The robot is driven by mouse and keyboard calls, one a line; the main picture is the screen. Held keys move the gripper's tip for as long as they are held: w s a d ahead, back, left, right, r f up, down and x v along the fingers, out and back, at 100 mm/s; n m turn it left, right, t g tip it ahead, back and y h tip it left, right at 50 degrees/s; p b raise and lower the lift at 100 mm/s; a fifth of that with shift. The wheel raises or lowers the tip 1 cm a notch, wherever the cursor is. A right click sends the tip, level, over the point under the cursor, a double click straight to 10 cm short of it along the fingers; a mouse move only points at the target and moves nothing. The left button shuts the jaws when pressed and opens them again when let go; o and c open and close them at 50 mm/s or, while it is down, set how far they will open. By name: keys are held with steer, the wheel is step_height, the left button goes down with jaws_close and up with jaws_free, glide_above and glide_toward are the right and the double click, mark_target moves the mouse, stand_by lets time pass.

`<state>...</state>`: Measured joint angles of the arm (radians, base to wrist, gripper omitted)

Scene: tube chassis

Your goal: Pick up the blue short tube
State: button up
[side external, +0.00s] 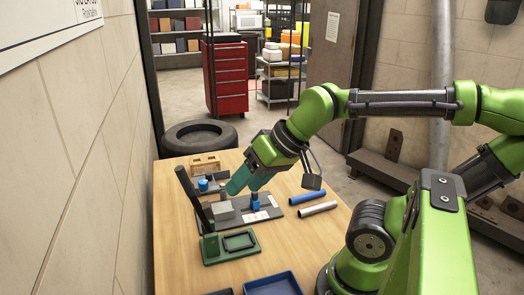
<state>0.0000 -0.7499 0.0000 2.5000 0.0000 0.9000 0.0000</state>
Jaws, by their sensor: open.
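A blue tube (307,198) lies flat on the wooden table, right of the dark fixture plate. It looks like the short blue tube of the task. A grey-white tube (318,209) lies just in front of it, roughly parallel. My gripper (234,189) is over the fixture area, left of the blue tube and apart from it, with its teal fingers tilted down and left. It is open; the gap between the fingers is hard to make out from this side, and I see nothing held.
A dark fixture plate (278,214) carries blue-topped posts and a grey block (223,210). A green stand (231,248) with a dark upright is in front. A wooden block (205,164) sits at the back, a blue tray (273,284) at the front edge.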

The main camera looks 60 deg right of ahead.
steer(key=w+d+f+m+g+h, duration=0.2)
steer(key=w+d+f+m, duration=0.1)
steer(key=d, duration=0.7)
steer(key=n+g, duration=0.4)
steer(key=n, duration=0.2)
glide_above(308, 197)
steer(key=w+a, duration=0.2)
step_height(308, 197, down, 4)
steer(key=s+d+n+g, duration=0.1)
steer(key=s+d+n, duration=0.4)
steer(key=n, duration=0.6)
steer(key=f, duration=1.1)
steer(key=w+d+f, duration=0.1)
steer(key=f, duration=0.5)
steer(key=shift+f, duration=0.15)
steer(key=shift+c, duration=0.5)
jaws_close()
